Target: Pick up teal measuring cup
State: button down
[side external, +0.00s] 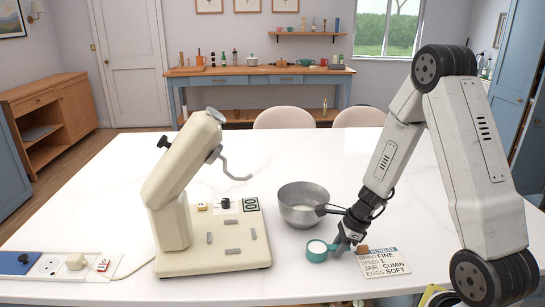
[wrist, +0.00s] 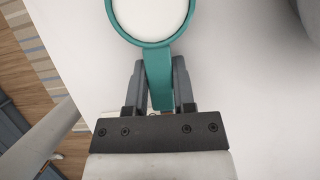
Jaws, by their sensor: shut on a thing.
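The teal measuring cup (side external: 317,251) is at the front of the white table, left of the recipe card, with white contents inside. In the wrist view the cup (wrist: 152,42) shows its round rim at the top, and its flat teal handle runs down between the fingers. My gripper (side external: 343,244) is shut on the handle; in the wrist view its two fingers (wrist: 160,85) lie on either side of it. The cup looks level. I cannot tell whether its bottom touches the table.
A grey metal bowl (side external: 303,207) stands just behind the cup. A cream stand mixer (side external: 180,190) with a hook is to the left. A recipe card (side external: 384,262) lies right of the cup, with a small brown thing (side external: 362,249) at its edge. The table's far right is clear.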

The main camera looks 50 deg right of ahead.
jog(key=shift+r, duration=0.4)
jog(key=shift+r, duration=4.4)
jog(key=shift+r, duration=0.15)
jog(key=shift+w, duration=0.1)
jog(key=w+d+r+n+g+y, duration=0.1)
jog(key=w+d+n, duration=0.1)
jog(key=w+n, duration=0.3)
jog(key=w+d+r+n+g, duration=0.1)
jog(key=w+d+n, duration=0.15)
jog(key=w, duration=0.55)
jog(key=n+g, duration=0.3)
jog(key=n, duration=0.4)
send_over(294, 184)
jog(key=s, duration=0.1)
jog(key=shift+a+f, duration=0.15)
jog(key=shift+a, duration=0.2)
jog(key=shift+w+d+f+n+g+h, duration=0.1)
jog(key=shift+w+d+n+g+h, duration=0.25)
jog(key=shift+w+n, duration=0.35)
jog(key=shift+w+d+f+n+g, duration=0.15)
jog(key=shift+n+g, duration=0.1)
jog(key=shift+n, duration=0.6)
